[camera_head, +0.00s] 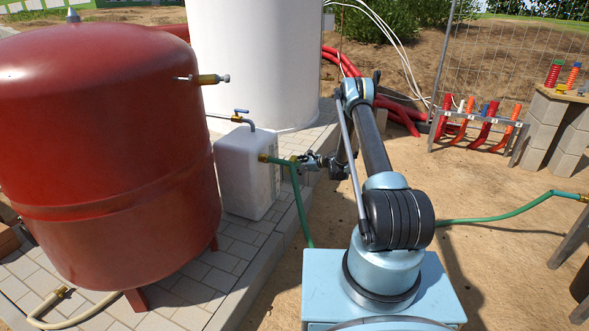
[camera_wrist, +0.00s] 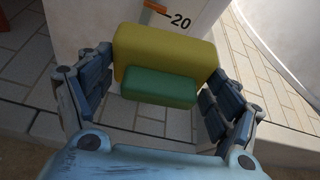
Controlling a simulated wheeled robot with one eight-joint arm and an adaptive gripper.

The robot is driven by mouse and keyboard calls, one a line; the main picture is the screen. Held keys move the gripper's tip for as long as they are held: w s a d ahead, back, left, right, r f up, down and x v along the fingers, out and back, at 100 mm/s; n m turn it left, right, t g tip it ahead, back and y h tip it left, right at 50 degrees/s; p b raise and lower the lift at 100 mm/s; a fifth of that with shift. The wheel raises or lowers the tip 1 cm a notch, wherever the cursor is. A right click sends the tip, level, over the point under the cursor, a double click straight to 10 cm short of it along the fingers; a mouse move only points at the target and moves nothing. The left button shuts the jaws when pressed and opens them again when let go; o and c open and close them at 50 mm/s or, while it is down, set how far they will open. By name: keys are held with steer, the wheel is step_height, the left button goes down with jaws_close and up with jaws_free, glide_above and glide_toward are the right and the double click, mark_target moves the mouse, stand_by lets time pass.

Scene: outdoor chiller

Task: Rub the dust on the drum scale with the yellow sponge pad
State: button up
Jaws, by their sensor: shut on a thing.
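The yellow sponge pad (camera_wrist: 165,48) has a green block (camera_wrist: 160,88) on its near side. My gripper (camera_wrist: 160,80) is shut on the pad, its dark fingers at either side of it. No dust can be made out. In the head view the boxy white drum (camera_head: 247,172) stands on the paving, and my gripper (camera_head: 311,161) is close to its right side.
A large red tank (camera_head: 110,160) stands left of the drum and a tall white tank (camera_head: 255,60) behind it. A green hose (camera_head: 302,205) runs down from the drum's valve (camera_head: 265,158). A rack of colored pipes (camera_head: 480,125) stands at right. Sandy ground (camera_head: 500,180) is open.

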steer(key=w+a+f, duration=0.2)
steer(key=a+f, duration=0.2)
steer(key=a, duration=0.2)
steer(key=shift+f, duration=0.4)
stand_by(0.7)
steer(key=shift+w+a, duration=0.25)
steer(key=shift+a, duration=0.3)
steer(key=shift+w+a, duration=0.2)
steer(key=shift+a, duration=0.35)
stand_by(0.9)
steer(key=w, duration=0.2)
steer(key=w+d, duration=0.1)
steer(key=shift+w+d, duration=0.15)
steer(key=shift+w, duration=0.25)
steer(key=shift+s, duration=0.1)
